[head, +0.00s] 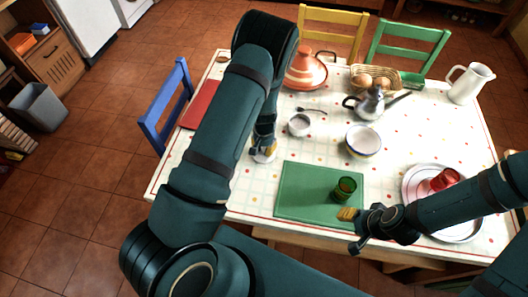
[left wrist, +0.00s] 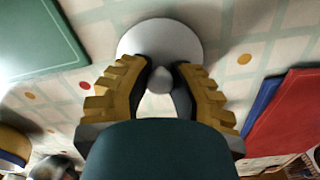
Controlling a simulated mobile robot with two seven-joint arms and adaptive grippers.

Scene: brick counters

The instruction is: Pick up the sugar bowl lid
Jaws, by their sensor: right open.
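The sugar bowl lid (head: 260,158) is a small pale disc on the tablecloth, left of the green board. My left gripper (head: 265,149) points down over it and hides part of it. In the left wrist view the round white lid (left wrist: 160,38) lies beyond the yellow ribbed fingers, and its grey knob sits between the dark inner pads of my left gripper (left wrist: 161,80), which look closed against it. A small open white bowl (head: 299,126), likely the sugar bowl, stands just behind and to the right. My right gripper (head: 351,229) is open and empty at the green board's front right corner.
A green cup (head: 345,187) stands on the green board (head: 300,190). A blue-rimmed bowl (head: 363,141), a metal teapot (head: 368,104), an orange tagine (head: 305,72) and a bread basket (head: 376,76) stand behind. A plate with a red cup (head: 446,179) is at right.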

